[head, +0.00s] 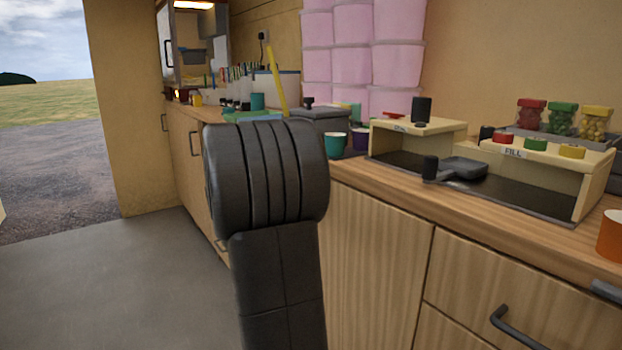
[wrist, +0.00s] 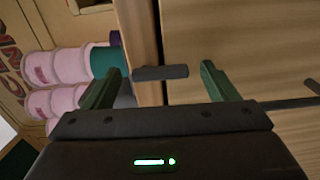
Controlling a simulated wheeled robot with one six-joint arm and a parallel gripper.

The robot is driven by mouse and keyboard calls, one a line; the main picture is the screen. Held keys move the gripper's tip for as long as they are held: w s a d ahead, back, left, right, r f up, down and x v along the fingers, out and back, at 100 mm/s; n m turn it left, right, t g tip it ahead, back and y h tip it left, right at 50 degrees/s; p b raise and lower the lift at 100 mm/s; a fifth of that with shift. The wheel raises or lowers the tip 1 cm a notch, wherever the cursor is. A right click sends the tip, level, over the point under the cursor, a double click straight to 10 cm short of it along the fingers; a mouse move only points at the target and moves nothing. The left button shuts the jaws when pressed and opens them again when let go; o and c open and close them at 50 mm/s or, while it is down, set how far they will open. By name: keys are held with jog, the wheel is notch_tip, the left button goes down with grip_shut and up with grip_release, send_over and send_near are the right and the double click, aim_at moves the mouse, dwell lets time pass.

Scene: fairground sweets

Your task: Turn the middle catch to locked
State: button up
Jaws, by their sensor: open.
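A dark grey bar-shaped catch (wrist: 160,72) shows in the wrist view, crosswise to the wooden counter edge and reaching onto the cabinet front. I cannot tell from the frames whether it is the middle catch. My gripper (wrist: 158,80) is open, with one green finger on each side of the bar's ends and apart from it. In the head view my own arm hides the gripper and this catch. Another dark grey piece (head: 607,290), perhaps a catch, sits below the counter edge at the far right, cut off by the frame.
The counter (head: 395,185) holds a cream fill station (head: 590,180), a dark scoop (head: 463,168), a teal cup (head: 335,145) and an orange cup (head: 612,235). Pink tubs (head: 350,60) are stacked behind. A drawer handle (head: 517,330) juts from the front. Floor at left is clear.

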jog(key=p+v, duration=0.3)
jog(key=v, duration=1)
jog(key=shift+s+a, duration=0.25)
jog(key=shift+a, duration=0.05)
jog(key=b+x, duration=0.3)
jog(key=x, duration=1.1)
jog(key=shift+a, duration=0.1)
